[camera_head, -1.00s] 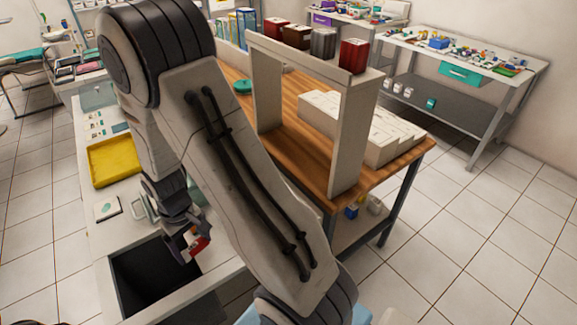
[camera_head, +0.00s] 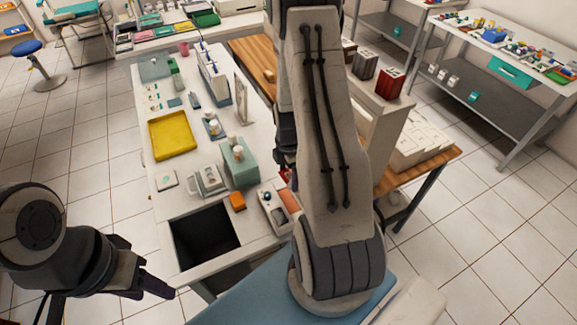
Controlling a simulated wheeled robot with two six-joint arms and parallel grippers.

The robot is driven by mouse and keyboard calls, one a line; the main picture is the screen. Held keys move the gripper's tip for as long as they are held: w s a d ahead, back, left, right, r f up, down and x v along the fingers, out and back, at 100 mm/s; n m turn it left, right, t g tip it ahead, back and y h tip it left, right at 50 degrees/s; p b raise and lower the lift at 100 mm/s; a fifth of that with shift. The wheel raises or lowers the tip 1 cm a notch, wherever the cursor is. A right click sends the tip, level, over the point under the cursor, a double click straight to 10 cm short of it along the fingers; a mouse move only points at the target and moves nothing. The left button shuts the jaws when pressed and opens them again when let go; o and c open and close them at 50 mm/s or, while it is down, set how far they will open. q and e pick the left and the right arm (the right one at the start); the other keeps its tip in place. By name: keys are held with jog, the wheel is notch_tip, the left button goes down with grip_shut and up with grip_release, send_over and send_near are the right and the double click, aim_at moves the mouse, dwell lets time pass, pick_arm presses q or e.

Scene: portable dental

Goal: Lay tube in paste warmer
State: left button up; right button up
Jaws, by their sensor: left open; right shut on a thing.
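My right gripper (camera_head: 285,160) is mostly hidden behind my own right arm. Only a dark edge of it shows, with a bit of red, seemingly the tube (camera_head: 286,172), at its lower end. It is above the right side of the white counter. A low white device with a knob and a salmon-coloured top (camera_head: 288,202) sits just below it, partly covered by the arm; it may be the paste warmer, but I cannot be sure. My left gripper (camera_head: 152,286) is open and empty at the lower left, over the floor and away from the counter.
The counter has a dark square opening (camera_head: 205,237) at its near end. A wooden table (camera_head: 440,157) with a raised shelf is at the right.

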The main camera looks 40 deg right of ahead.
aim_at(289, 200)
jog(key=shift+f+b, duration=4.2)
jog(key=shift+f, duration=1.05)
jog(key=o, duration=1)
jog(key=shift+o, duration=0.2)
jog(key=shift+r, duration=0.1)
notch_tip(289, 200, up, 10)
jog(key=shift+r+b, duration=0.15)
jog(key=shift+b, duration=0.45)
